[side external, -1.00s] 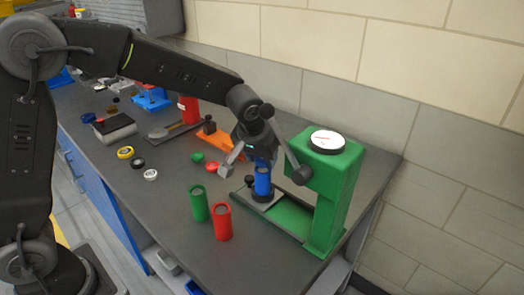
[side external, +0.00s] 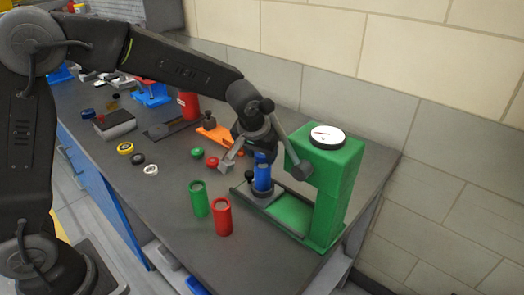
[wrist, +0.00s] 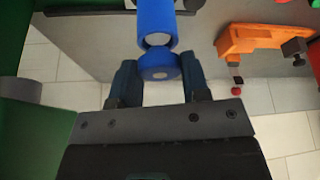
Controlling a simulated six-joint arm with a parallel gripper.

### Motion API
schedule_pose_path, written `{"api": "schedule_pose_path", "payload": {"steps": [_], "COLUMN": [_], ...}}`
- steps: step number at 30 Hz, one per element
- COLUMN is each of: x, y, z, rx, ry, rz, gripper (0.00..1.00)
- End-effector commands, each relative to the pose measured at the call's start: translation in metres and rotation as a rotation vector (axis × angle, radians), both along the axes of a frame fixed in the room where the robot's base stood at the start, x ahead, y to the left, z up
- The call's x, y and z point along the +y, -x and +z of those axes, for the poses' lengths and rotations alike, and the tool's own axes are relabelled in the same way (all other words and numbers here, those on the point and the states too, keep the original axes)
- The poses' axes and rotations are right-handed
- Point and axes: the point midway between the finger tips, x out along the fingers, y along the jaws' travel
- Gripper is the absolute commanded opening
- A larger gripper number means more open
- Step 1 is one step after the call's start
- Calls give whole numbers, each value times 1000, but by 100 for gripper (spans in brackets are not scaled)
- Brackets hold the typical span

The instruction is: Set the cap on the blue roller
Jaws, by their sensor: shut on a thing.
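The blue roller (side external: 263,179) stands upright on the dark base of the green press, its pale end facing up. It also shows at the top of the wrist view (wrist: 155,14). My gripper (side external: 262,153) is just above it, pointing down. In the wrist view my gripper (wrist: 158,76) is shut on the blue cap (wrist: 160,70), a short round piece between the two fingers. The cap lies close to the roller's pale end in that view; I cannot tell whether they touch. In the side view the cap is mostly hidden by the gripper.
The green press (side external: 337,190) with a white dial stands right of my gripper. A green roller (side external: 199,199) and a red roller (side external: 222,217) stand in front. A red cap (side external: 212,162) and a green cap (side external: 197,153) lie to the left. An orange fixture (side external: 214,136) is behind.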

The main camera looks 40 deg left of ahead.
Motion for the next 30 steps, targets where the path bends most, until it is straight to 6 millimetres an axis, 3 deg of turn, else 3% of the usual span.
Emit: {"api": "schedule_pose_path", "payload": {"steps": [23,24,30], "x": [0,0,0], "y": [0,0,0], "z": [-11,-11,-11], "rx": [0,0,0], "ry": [0,0,0], "rz": [0,0,0], "gripper": [20,46,66]}}
